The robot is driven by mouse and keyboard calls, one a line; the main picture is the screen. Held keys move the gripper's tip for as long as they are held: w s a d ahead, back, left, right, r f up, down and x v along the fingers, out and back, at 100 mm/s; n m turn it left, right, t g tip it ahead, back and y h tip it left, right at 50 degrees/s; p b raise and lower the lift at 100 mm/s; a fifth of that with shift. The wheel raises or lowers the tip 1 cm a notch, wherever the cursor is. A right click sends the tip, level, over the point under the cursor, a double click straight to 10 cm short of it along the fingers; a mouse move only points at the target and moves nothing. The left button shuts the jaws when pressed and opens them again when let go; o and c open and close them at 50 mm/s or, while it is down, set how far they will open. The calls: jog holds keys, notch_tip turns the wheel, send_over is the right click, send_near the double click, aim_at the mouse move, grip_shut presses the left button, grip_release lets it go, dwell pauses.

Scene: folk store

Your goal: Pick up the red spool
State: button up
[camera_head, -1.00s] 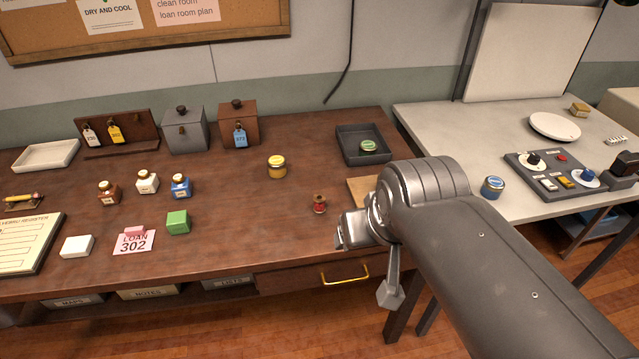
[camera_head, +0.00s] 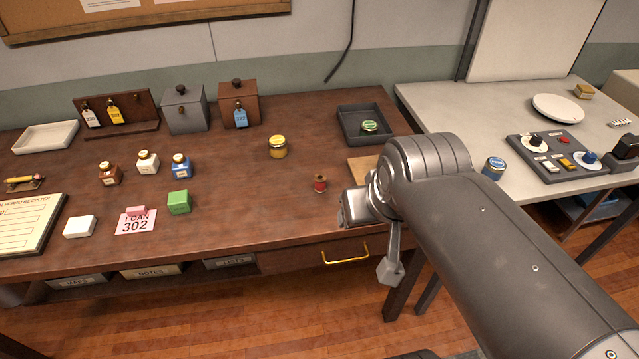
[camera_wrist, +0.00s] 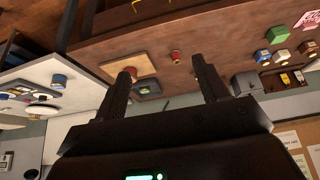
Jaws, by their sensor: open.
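The red spool (camera_head: 320,184) stands upright on the brown wooden table (camera_head: 235,215), near its front right part. It also shows in the wrist view (camera_wrist: 176,57), beyond and between my two fingers. My gripper (camera_wrist: 165,82) is open and empty, with its fingers wide apart and the spool clear of them. In the head view the wrist end of my arm is just right of the spool; the fingers cannot be made out there.
A yellow-lidded jar (camera_head: 278,147) stands behind the spool to the left. A dark tray (camera_head: 346,138) with a green-lidded jar (camera_head: 369,128) is behind it to the right. A wooden board (camera_head: 366,168) lies close to my wrist. A green block (camera_head: 179,202) is farther left.

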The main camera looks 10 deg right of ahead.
jog(key=shift+c, duration=1.1)
jog(key=n+g, duration=0.1)
send_over(320, 179)
jog(key=s, duration=0.2)
jog(key=f, duration=1.6)
jog(key=shift+s+d+f, duration=0.1)
jog(key=shift+d+f, duration=0.2)
jog(key=shift+d, duration=0.1)
jog(key=f, duration=0.3)
jog(key=w+a+f, duration=0.1)
jog(key=shift+f, duration=0.3)
jog(key=shift+w+f, duration=0.1)
jog(key=shift+f, duration=0.3)
jog(key=shift+c, duration=0.4)
